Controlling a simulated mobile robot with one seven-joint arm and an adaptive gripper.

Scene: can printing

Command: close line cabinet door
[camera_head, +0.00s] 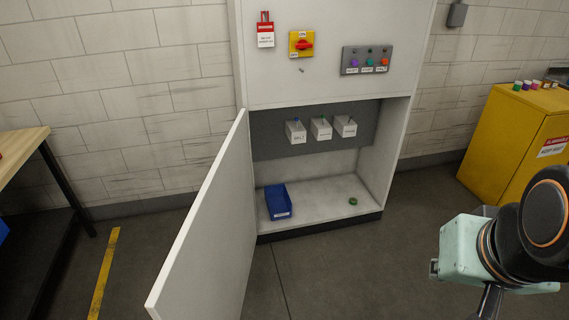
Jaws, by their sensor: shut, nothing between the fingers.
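The line cabinet (330,60) is a tall white cabinet in the middle of the view. Its white door (208,235) is hinged on the left side and stands wide open, swung out toward me. The lower compartment is exposed. My gripper (489,303) shows only in part at the bottom right, below the pale green part of my arm; its fingertips are cut off by the frame edge. It is shut and empty, well to the right of the door and apart from it.
Inside the compartment are a blue bin (278,202), a small green ring-like item (353,201) and labelled white boxes (321,129). A yellow cabinet (515,140) stands at right, a wooden-topped table (18,150) at left. The floor before the opening is clear.

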